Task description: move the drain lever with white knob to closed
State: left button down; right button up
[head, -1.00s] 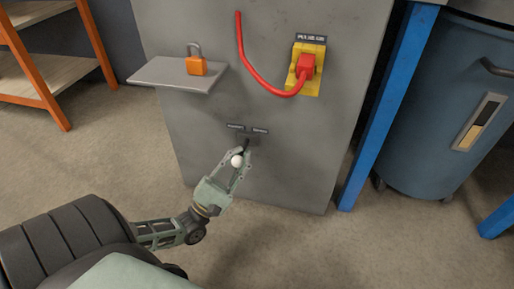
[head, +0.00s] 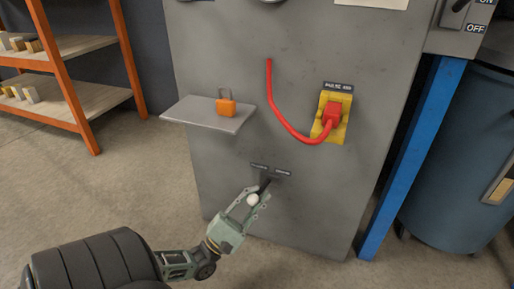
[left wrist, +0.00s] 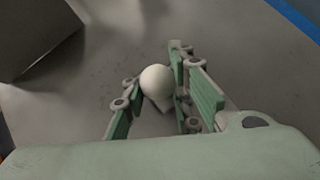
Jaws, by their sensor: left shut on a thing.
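The drain lever is a short dark lever (head: 265,186) low on the grey cabinet front, with a round white knob (head: 252,199) on its end. It points out and down to the left from its mount. Two small dark labels (head: 271,169) sit above it, too small to read. My left gripper (head: 257,198) is shut on the knob, a finger on each side. In the left wrist view the white knob (left wrist: 157,81) sits between the green finger pads, with part of the lever behind it. My right gripper is not in view.
Above the lever, a grey shelf (head: 190,113) holds an orange padlock (head: 226,107). A red cable (head: 280,117) runs to a red plug on a yellow plate (head: 331,128). A blue post (head: 412,160) and blue bin (head: 460,170) stand right.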

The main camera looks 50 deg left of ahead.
pick_arm(q)
jog(key=shift+a+y, duration=0.4)
jog(key=shift+a, duration=0.15)
jog(key=c, duration=1.6)
grip_release()
jog(key=shift+s+a, duration=0.15)
jog(key=shift+s, duration=0.05)
jog(key=shift+c, duration=0.2)
jog(key=shift+o, duration=0.3)
jog(key=shift+d, duration=0.2)
jog(key=s+a+f+b, duration=0.3)
jog(key=s+f, duration=0.2)
jog(key=s, duration=0.1)
jog(key=shift+s+a, duration=0.15)
jog(key=shift+a, duration=0.05)
jog(key=shift+f, duration=0.1)
